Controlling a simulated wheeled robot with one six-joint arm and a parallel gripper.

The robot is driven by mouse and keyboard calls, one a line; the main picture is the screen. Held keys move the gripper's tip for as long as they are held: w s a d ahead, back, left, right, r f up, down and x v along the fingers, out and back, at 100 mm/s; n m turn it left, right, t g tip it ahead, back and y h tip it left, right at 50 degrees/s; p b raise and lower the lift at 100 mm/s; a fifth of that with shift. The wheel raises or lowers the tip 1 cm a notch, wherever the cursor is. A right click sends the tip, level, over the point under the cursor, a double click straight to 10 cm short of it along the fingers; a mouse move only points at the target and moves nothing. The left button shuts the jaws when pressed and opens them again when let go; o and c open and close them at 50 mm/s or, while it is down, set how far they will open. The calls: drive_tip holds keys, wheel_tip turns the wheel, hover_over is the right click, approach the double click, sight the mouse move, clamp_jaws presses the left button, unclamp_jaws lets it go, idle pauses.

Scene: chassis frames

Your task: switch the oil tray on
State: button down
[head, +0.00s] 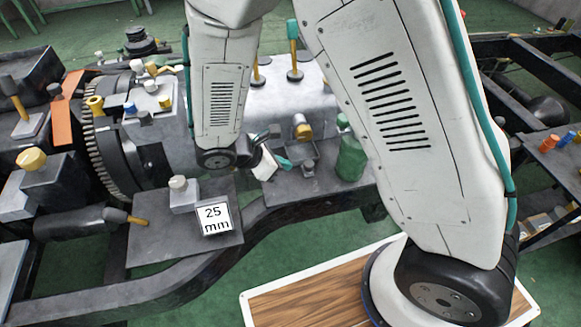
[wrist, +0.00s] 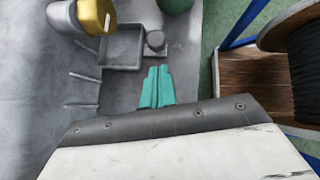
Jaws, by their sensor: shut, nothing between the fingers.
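The oil tray appears to be the shallow square grey tray (wrist: 122,52) at the upper left of the wrist view. A small round grey knob on a square base (wrist: 155,41) sits at its right side. The tray also shows in the head view (head: 301,150), left of a green bottle. My gripper (wrist: 157,74) has teal fingers, shut together with nothing between them. In the wrist view the fingertips lie just below the knob; I cannot tell the height gap. In the head view my gripper (head: 285,163) is left of and close to the tray.
A yellow-capped part (wrist: 97,16) overhangs the tray's upper left. A green bottle (head: 350,158) stands right of the tray. A "25 mm" sign (head: 215,219) and grey block (head: 183,195) stand on the left plate. A cable reel (wrist: 292,45) is at the wrist view's right.

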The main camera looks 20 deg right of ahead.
drive_tip(key=v, duration=0.4)
drive_tip(key=shift+a, duration=0.1)
idle(0.4)
drive_tip(key=s+d+r+m+y, duration=0.4)
drive_tip(key=s+d+r+m, duration=0.3)
drive_tip(key=r, duration=0.5)
drive_tip(key=s+d+r+m+y, duration=0.4)
drive_tip(key=s+d+r+m, duration=0.3)
drive_tip(key=s+r+m, duration=0.4)
drive_tip(key=shift+s+r+m+y, duration=0.35)
drive_tip(key=shift+r+m, duration=0.25)
drive_tip(key=shift+m, duration=0.3)
